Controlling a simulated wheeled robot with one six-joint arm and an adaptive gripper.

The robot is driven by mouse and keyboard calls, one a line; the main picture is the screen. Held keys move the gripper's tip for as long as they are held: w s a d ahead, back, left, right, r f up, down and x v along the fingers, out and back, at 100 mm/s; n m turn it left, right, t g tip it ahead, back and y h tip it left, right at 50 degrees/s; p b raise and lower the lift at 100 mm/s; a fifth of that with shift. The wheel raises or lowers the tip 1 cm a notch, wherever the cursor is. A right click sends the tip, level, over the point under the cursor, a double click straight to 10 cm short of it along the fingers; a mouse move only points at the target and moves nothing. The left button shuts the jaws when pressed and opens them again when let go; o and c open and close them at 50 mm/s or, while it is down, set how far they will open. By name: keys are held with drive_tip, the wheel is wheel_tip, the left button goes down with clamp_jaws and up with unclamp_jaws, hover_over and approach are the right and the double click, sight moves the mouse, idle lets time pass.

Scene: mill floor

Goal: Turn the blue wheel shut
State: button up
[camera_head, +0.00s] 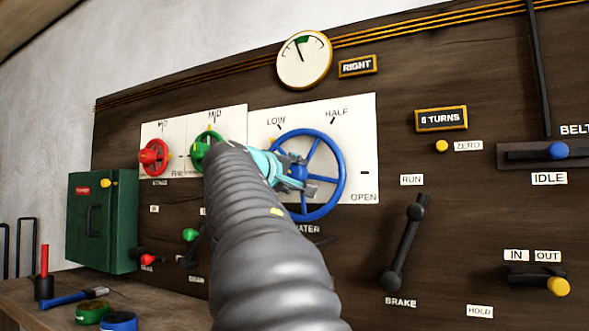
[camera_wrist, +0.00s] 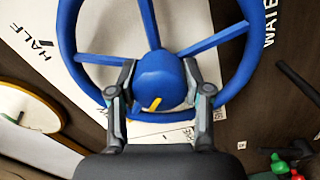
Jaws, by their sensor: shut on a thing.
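The blue wheel (camera_head: 343,171) is a spoked handwheel on a white plate marked LOW, HALF and OPEN, above a WATER label partly hidden by my arm. My gripper (camera_head: 299,180) is at its hub. In the wrist view the blue wheel (camera_wrist: 68,40) fills the upper middle, and my gripper (camera_wrist: 160,85) has one finger on each side of the round blue hub, shut on it. A short yellow mark shows on the hub. My arm hides the wheel's lower left in the head view.
A red wheel (camera_head: 153,157) and a green wheel (camera_head: 197,153) sit to the left. A black brake lever (camera_head: 404,245) stands to the right. A round gauge (camera_head: 304,59) is above. A green box (camera_head: 103,222) and a bench (camera_head: 165,291) with loose tools are at lower left.

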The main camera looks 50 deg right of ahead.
drive_tip(key=n+p, duration=0.2)
drive_tip(key=n, duration=0.2)
drive_tip(key=shift+r+n, duration=0.1)
drive_tip(key=shift+n, duration=0.3)
drive_tip(key=n, duration=0.4)
drive_tip(key=shift+n, duration=0.4)
drive_tip(key=o, duration=1.2)
drive_tip(key=shift+c, duration=0.2)
drive_tip(key=v, duration=1.2)
